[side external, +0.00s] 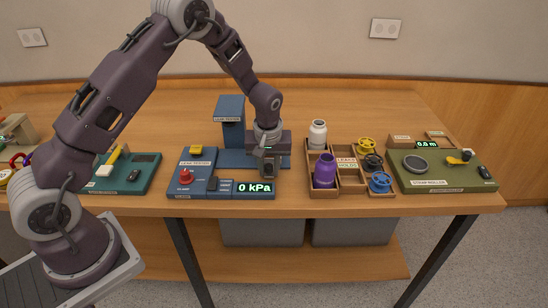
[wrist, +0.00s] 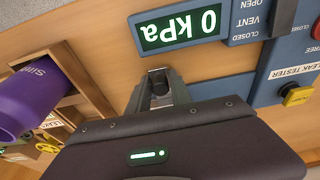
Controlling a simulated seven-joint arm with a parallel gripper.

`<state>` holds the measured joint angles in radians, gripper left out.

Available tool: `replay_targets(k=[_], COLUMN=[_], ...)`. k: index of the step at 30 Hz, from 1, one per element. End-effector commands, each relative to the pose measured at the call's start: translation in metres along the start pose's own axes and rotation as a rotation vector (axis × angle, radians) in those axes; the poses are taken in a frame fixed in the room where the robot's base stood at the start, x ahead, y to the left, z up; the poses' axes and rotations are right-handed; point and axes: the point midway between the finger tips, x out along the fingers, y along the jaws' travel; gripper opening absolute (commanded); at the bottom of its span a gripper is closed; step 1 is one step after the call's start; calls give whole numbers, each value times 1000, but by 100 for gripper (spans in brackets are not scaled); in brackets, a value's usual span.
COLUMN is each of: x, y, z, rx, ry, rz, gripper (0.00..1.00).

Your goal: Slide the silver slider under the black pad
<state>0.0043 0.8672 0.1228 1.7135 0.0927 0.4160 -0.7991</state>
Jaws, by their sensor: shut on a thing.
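My gripper (side external: 268,172) points down in front of the blue leak tester stand (side external: 231,125), just behind the 0 kPa display (side external: 255,188). In the wrist view, my gripper's fingers (wrist: 160,88) are shut on a small dark, round-looking piece (wrist: 159,87). I cannot tell whether this piece belongs to the silver slider. No clearly silver slider shows elsewhere.
The tester panel with a red knob (side external: 186,176) and yellow button (side external: 196,150) lies left of my gripper. A wooden tray (side external: 323,194) with a purple bottle (side external: 325,171) and a white bottle (side external: 317,134) stands to the right. A green stove roller board (side external: 440,182) lies further right.

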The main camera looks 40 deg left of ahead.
Motion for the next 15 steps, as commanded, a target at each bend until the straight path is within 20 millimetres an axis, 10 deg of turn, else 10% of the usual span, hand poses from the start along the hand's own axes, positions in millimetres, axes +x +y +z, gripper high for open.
replay_targets(k=[15], x=[0], y=[-32], z=[-1], rx=[-2], ry=[2], rz=[1], gripper=[0])
